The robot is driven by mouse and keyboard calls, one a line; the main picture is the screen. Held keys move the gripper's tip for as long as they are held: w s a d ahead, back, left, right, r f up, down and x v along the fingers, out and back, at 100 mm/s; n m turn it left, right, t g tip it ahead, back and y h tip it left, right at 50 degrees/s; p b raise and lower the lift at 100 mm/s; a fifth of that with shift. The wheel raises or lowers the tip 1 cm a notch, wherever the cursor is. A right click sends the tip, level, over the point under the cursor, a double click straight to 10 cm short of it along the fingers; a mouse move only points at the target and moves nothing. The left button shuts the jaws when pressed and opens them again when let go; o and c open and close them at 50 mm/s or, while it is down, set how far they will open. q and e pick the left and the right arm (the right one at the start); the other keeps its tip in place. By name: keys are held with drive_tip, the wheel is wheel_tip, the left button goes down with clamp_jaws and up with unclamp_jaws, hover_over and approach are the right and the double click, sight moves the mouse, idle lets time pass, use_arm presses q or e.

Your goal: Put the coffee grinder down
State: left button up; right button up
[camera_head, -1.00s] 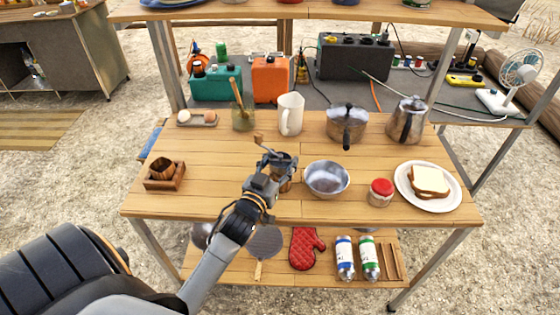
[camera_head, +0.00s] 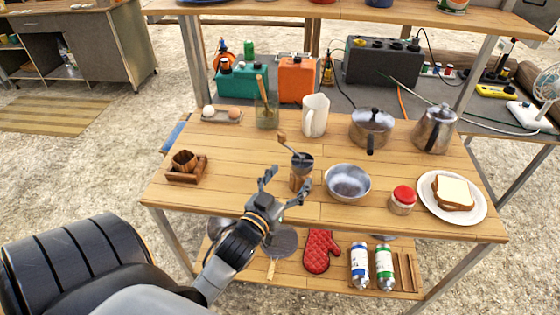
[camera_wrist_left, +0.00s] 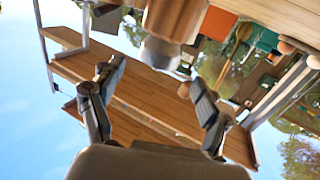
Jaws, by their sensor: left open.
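The coffee grinder (camera_head: 301,178) stands upright on the wooden table, left of the metal bowl. It has a wooden body, a dark metal top and a crank with a wooden knob. My left gripper (camera_head: 285,181) is open and empty, just in front and to the left of the grinder, apart from it. In the left wrist view, the picture is upside down; the open fingers (camera_wrist_left: 158,88) show with nothing between them touching, and what looks like the grinder (camera_wrist_left: 172,25) is at the top edge. My right gripper is not in view.
A metal bowl (camera_head: 348,182) and red-lidded jar (camera_head: 403,200) stand to the right. A white pitcher (camera_head: 314,115) and glass jar (camera_head: 266,114) stand behind. A small wooden box (camera_head: 187,176) is at left. Bare tabletop lies between the box and grinder.

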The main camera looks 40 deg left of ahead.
use_arm(q)
drive_tip(key=s, duration=0.3)
drive_tip(key=s+d, duration=0.1)
drive_tip(key=s, duration=0.1)
idle(0.6)
